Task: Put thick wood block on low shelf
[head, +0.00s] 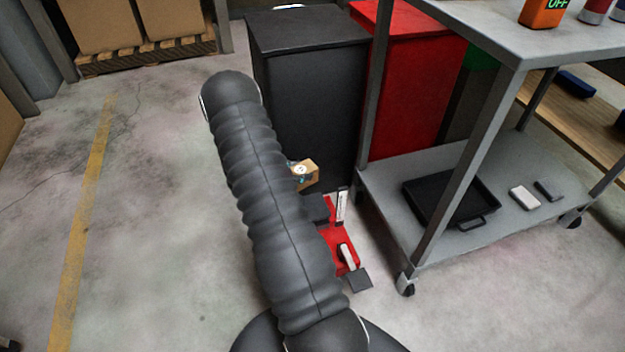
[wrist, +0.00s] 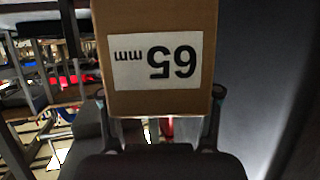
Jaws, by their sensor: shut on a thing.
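The thick wood block (wrist: 155,20) is a brown block with a white label reading "65 mm", upside down in the wrist view. My gripper (wrist: 161,92) is shut on it, with one finger on each side. In the head view a small part of the block (head: 307,178) shows just right of my arm, in front of the dark bin; most of my gripper is hidden there. The low shelf (head: 385,192) is the grey lower deck of the cart at the right, apart from the block.
The low shelf holds a black tray (head: 430,215), a pale small block (head: 524,198) and a dark small block (head: 548,190). A cart post (head: 470,165) stands at its front. A dark bin (head: 300,90), a red bin (head: 415,90) and a red floor item (head: 335,235) are nearby.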

